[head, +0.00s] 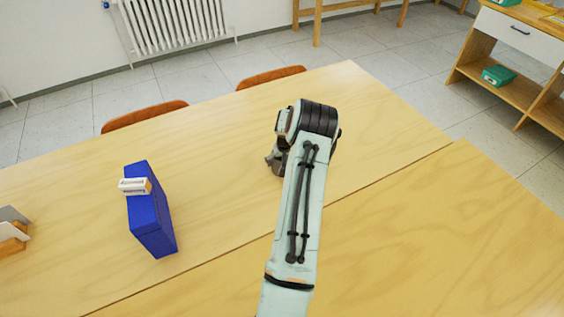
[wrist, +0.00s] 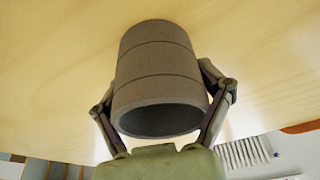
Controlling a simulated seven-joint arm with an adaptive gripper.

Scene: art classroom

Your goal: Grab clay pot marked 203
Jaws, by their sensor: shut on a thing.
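A grey-brown clay pot (wrist: 157,68) with two grooved lines around its wall fills the middle of the wrist view. Its open rim faces the camera's lower side. My gripper (wrist: 165,100) is shut on the pot, with one finger on each side of it near the rim. No number shows on the visible side of the pot. In the head view my gripper (head: 275,160) is over the far table, largely hidden behind my arm, and I cannot make out the pot there. Whether the pot touches the table I cannot tell.
A grey and wooden item (head: 12,230) is at the left edge. Two chairs (head: 145,116) stand behind the table (head: 395,120). The right tabletop is clear.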

